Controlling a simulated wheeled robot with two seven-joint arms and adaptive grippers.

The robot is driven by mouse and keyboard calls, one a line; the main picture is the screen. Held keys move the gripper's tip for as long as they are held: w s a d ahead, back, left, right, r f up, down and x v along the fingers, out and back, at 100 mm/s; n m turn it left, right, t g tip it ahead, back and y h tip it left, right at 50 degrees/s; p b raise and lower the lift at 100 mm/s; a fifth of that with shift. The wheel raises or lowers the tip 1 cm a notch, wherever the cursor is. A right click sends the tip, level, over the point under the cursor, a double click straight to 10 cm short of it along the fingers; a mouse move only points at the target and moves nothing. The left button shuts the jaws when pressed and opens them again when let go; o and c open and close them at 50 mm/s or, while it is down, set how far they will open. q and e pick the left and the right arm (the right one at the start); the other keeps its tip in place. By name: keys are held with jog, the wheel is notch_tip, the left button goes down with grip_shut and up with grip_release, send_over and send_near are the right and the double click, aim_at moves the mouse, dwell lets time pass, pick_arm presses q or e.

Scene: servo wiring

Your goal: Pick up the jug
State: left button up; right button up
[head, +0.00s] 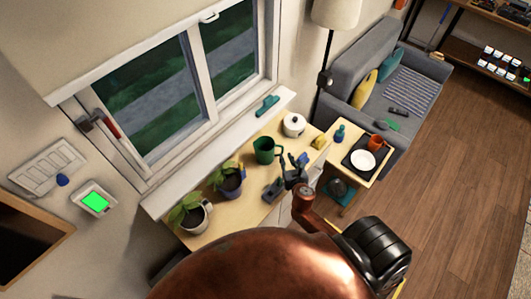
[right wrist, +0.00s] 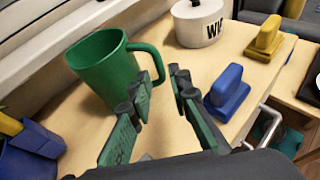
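The green jug (head: 264,150) stands upright on the wooden counter under the window. In the right wrist view the jug (right wrist: 103,68) is at upper left, with its handle facing the gripper. My right gripper (head: 291,164) is just to the right of the jug in the head view. In the right wrist view the gripper (right wrist: 160,84) is open and empty, its fingertips close to the handle. Whether they touch it I cannot tell. My left gripper is not in view.
A side table with a black tray (head: 350,158) is at right.

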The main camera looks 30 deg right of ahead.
jog(key=x, duration=0.7)
jog(key=shift+w, duration=0.15)
jog(key=shift+c, duration=0.2)
grip_shut()
jog(key=shift+r, duration=0.1)
